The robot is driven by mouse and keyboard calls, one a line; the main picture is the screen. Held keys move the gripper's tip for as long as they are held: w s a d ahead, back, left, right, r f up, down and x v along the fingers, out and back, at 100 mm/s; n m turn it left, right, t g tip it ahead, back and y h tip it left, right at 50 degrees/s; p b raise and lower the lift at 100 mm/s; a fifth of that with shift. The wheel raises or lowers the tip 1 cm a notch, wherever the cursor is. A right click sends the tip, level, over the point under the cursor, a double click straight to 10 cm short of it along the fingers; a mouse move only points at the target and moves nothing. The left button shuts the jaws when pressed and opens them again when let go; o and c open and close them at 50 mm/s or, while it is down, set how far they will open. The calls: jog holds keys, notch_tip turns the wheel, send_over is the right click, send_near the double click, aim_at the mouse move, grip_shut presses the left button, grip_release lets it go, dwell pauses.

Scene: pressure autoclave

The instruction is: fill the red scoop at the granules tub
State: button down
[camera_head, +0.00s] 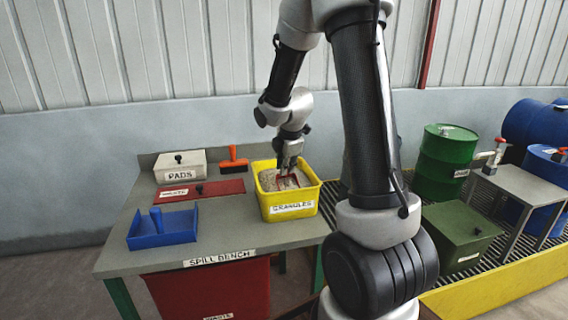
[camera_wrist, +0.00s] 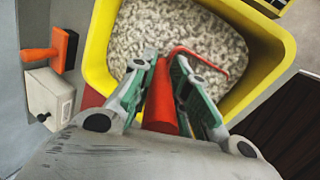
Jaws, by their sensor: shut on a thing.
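The yellow granules tub (camera_head: 290,207) stands on the right part of the spill bench and holds pale speckled granules (camera_wrist: 180,30). My gripper (camera_head: 288,165) is over the tub, pointing down into it. In the wrist view my gripper (camera_wrist: 166,75) is shut on the red handle of the scoop (camera_wrist: 161,100). The red scoop (camera_head: 287,182) is inside the tub at the granules. In the wrist view a thin red rim of it shows beyond the right finger, with granules in and around it. How deep the scoop sits and how full it is I cannot tell.
On the bench (camera_head: 232,222) are a white pads box (camera_head: 181,166), an orange-handled tool (camera_head: 233,160), a red waste lid (camera_head: 200,190) and a blue dustpan (camera_head: 162,228). A red waste bin (camera_head: 210,290) is below. Green and blue drums stand at the right.

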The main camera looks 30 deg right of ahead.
jog(key=w+g, duration=0.2)
jog(key=shift+w+d+r+g+y, duration=0.3)
jog(key=shift+w+r+y, duration=0.05)
jog(key=shift+y, duration=0.05)
jog(key=w+d+r+g, duration=0.1)
jog(key=w+r, duration=0.2)
jog(key=r, duration=0.7)
jog(key=shift+w+g, duration=0.3)
jog(key=shift+w, duration=0.05)
